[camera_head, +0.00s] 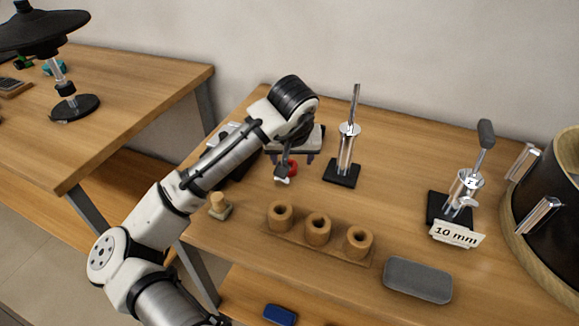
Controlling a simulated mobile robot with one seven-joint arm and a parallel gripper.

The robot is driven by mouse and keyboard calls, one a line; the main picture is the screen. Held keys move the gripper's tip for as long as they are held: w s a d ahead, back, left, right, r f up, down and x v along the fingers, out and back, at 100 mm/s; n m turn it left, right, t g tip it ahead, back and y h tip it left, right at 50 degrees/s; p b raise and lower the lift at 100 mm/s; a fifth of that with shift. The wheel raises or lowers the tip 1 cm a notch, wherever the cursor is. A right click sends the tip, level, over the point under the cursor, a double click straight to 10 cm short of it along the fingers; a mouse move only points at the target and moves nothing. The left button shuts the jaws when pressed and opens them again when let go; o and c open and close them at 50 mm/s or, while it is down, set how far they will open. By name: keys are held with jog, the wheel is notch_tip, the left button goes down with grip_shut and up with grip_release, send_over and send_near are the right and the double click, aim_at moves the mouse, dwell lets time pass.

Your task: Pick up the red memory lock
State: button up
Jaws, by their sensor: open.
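A small red thing, which I take for the red memory lock (293,169), shows at the back left of the right-hand table. It is partly hidden by my gripper. My gripper (284,172) points down from the end of my arm and is open, with its fingertips right at the red thing in this view. I cannot tell whether they touch it or stand on both sides of it.
A wooden block with three round holders (318,230) stands in front. A metal post on a black base (345,155) is to the right, and a lever device (464,195) with a "10 mm" card (457,235) further right. A grey case (417,279) lies near the front edge.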

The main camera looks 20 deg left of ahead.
jog(key=x, duration=0.3)
jog(key=p+x, duration=0.1)
jog(key=x, duration=0.1)
jog(key=shift+w+a, duration=0.1)
jog(key=shift+a, duration=0.25)
jog(key=shift+c, duration=0.3)
jog(key=c, duration=1)
jog(key=shift+c, duration=0.2)
jog(key=shift+r, duration=0.1)
notch_tip(320, 180, up, 10)
jog(key=shift+b, duration=0.35)
